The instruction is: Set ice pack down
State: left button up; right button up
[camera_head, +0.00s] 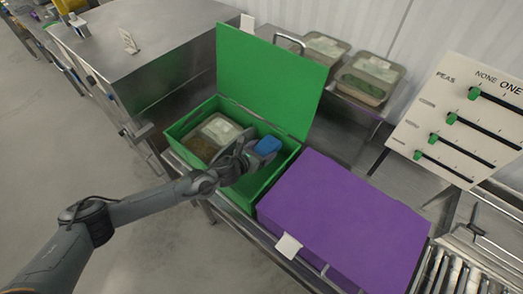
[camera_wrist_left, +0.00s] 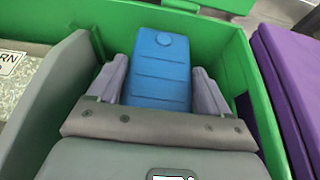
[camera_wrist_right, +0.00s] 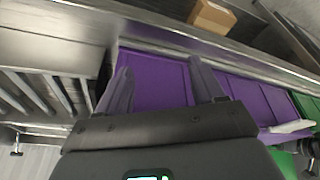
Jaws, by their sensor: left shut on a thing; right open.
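The ice pack (camera_head: 268,145) is a blue block. My left gripper (camera_head: 254,154) is shut on it inside the open green box (camera_head: 190,123), toward the box's right end. In the left wrist view the ice pack (camera_wrist_left: 160,70) sits between the two fingers (camera_wrist_left: 160,88), with green walls around it. I cannot tell whether its underside touches the box floor. A tray of food (camera_head: 215,130) stands in the left part of the box. My right gripper (camera_wrist_right: 160,85) is open and empty over a purple surface in the right wrist view; it does not show in the head view.
The green lid (camera_head: 265,75) stands raised at the back. A closed purple box (camera_head: 345,220) is just to the right. Trays (camera_head: 368,78) stand on the counter behind. A white slider board (camera_head: 465,120) is at the right, above a roller conveyor (camera_head: 455,272).

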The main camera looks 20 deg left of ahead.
pick_arm(q)
jog(key=shift+f+b, duration=0.45)
jog(key=shift+b, duration=0.05)
jog(key=shift+f, duration=0.1)
jog(key=o, duration=1.2)
jog(key=shift+f, duration=0.1)
